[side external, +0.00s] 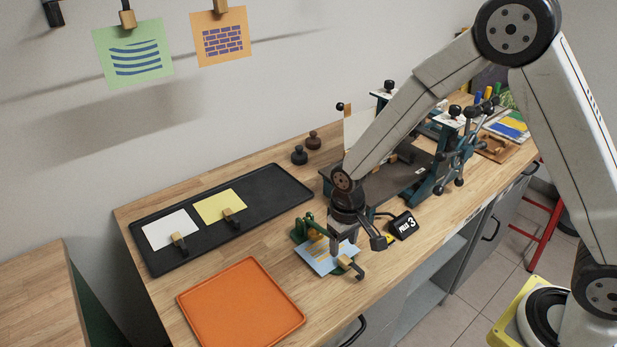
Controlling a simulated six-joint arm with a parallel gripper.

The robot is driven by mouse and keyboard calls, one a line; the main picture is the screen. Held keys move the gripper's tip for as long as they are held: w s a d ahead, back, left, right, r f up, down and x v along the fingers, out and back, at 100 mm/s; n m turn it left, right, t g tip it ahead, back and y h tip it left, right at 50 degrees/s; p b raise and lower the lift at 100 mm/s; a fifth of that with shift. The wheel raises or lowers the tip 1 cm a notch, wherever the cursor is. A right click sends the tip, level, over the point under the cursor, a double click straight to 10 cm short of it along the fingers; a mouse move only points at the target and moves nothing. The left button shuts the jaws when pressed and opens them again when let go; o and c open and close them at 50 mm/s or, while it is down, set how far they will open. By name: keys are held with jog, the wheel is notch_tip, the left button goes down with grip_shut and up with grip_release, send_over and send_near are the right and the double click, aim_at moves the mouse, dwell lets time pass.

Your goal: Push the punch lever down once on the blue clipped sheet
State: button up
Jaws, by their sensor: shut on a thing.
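The blue sheet (318,261) lies on the wooden bench near its front edge, with a wooden and black clip (352,267) on its near right end. A green punch (302,229) stands at the sheet's far left side, and the sheet's far edge meets it. The punch lever is partly hidden by my gripper, so its position is unclear. My gripper (344,257) points down over the sheet's right part, right of the punch. It appears shut on the clip, though the contact is small and partly covered.
An orange tray (240,318) lies in front left. A black tray (281,187) holds white and yellow clipped sheets. A black sign (403,225) marked 3 stands right of the gripper. A dark press frame (417,183) stands behind.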

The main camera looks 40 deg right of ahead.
jog(key=shift+f, duration=0.8)
dwell(1.6)
jog(key=shift+r, duration=0.6)
dwell(0.3)
jog(key=shift+s, duration=0.1)
jog(key=o, duration=0.9)
jog(key=shift+r, duration=0.1)
jog(key=shift+s+r, duration=0.95)
jog(key=shift+r, duration=0.35)
jog(key=shift+s+r, duration=1)
jog(key=shift+r, duration=0.3)
jog(key=shift+s+r, duration=0.95)
jog(key=shift+r, duration=0.35)
jog(key=shift+s+d+r+t, duration=0.25)
jog(key=shift+s+d+t, duration=0.2)
jog(key=shift+s+d, duration=0.55)
jog(key=shift+s+d+r+t, duration=0.35)
jog(key=shift+s+d, duration=0.35)
jog(key=shift+d, duration=0.65)
jog(key=shift+s+d+r+t, duration=0.2)
jog(key=shift+s+d+t, duration=0.3)
jog(key=shift+s+d, duration=0.5)
